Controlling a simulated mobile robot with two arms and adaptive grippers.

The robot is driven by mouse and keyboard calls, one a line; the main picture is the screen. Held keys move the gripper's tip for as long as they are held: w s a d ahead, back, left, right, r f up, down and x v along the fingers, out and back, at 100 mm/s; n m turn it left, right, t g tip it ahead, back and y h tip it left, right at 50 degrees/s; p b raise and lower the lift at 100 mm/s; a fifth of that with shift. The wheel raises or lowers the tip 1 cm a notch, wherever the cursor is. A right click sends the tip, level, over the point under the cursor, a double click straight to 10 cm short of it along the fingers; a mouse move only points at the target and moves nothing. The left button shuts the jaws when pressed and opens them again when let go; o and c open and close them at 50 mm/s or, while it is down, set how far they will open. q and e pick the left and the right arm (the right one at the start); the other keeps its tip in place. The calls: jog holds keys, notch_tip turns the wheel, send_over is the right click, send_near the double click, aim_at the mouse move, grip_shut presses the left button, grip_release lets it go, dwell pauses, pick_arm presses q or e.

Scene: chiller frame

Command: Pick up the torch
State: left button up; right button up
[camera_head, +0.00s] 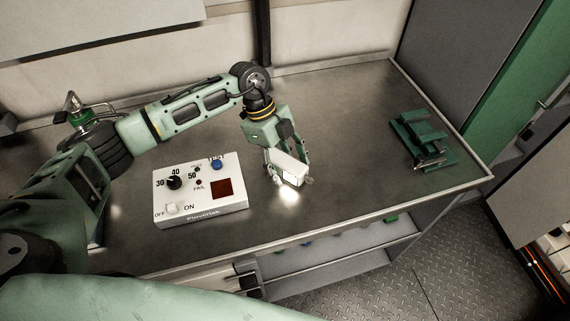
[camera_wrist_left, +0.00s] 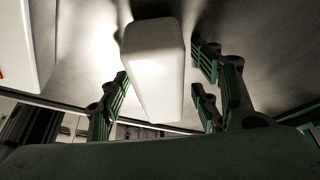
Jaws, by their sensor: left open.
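The torch (camera_head: 289,168) is a white, box-shaped lamp. It is near the front middle of the metal bench, and a bright patch of light shows on the bench at its front end. My left gripper (camera_head: 284,163) is at the torch, with its fingers around it. In the left wrist view the torch (camera_wrist_left: 152,68) lies between the green finger pads of the open gripper (camera_wrist_left: 163,92). Gaps show between the torch and the pads on both sides, so it is not clamped. My right gripper does not show.
A white control box (camera_head: 205,205) with a dial and switches stands just left of the torch. A green slotted holder (camera_head: 423,140) is at the bench's right end. A small green-based device (camera_head: 77,110) stands at the back left.

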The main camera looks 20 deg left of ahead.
aim_at(287, 161)
pick_arm(q)
jog(key=shift+s+f, duration=0.15)
grip_shut()
dwell(0.4)
jog(key=shift+r, duration=0.6)
notch_tip(287, 161, up, 3)
jog(key=shift+f+b, duration=0.1)
jog(key=shift+b, duration=0.75)
jog(key=s+d+r+b, duration=0.3)
jog(key=s+d+r, duration=0.3)
jog(key=d+r, duration=0.2)
jog(key=shift+s+d, duration=0.25)
jog(key=shift+d, duration=0.55)
